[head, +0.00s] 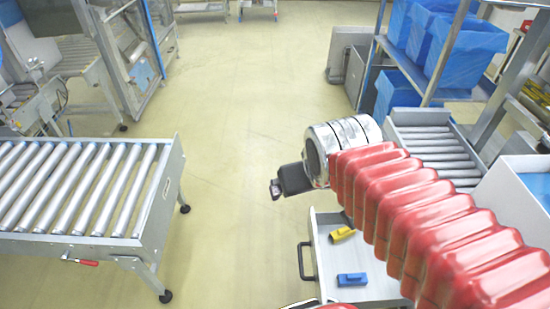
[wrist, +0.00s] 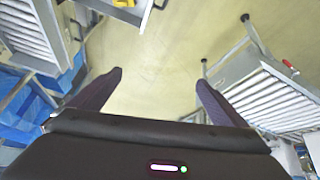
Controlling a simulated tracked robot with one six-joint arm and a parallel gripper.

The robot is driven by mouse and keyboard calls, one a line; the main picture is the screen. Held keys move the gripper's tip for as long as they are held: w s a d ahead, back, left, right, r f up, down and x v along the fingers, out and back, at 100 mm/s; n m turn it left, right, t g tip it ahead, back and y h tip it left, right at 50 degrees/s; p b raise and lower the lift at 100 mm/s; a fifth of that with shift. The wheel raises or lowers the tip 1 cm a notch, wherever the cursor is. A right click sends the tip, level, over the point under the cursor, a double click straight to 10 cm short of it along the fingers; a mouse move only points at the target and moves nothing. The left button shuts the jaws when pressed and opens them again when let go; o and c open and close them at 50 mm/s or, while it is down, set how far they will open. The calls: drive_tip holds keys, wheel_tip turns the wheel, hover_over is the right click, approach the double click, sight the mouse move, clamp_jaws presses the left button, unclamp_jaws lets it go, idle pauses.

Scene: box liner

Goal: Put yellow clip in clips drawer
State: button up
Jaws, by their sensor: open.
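The yellow clip (head: 342,233) lies inside the open drawer (head: 325,222), towards its back. A blue clip (head: 351,279) lies in the same drawer, nearer the front of the picture. My gripper (head: 275,188) is up and to the left of the drawer, apart from both clips. In the wrist view my gripper (wrist: 158,78) is open, with only floor between its fingers. A small yellow piece, apparently the yellow clip (wrist: 124,3), shows at the top edge there, in the drawer (wrist: 130,14). Part of the drawer is hidden behind my red-sleeved arm.
The drawer has a black handle (head: 303,262) on its left side. A roller conveyor (head: 80,190) stands at the left. A rack with blue-lined boxes (head: 468,52) and another roller conveyor (head: 437,140) stand at the right. The floor between is clear.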

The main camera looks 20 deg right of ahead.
drive_tip(key=s+a+r+y, duration=0.1)
drive_tip(key=s+a, duration=0.3)
drive_tip(key=shift+s, duration=0.15)
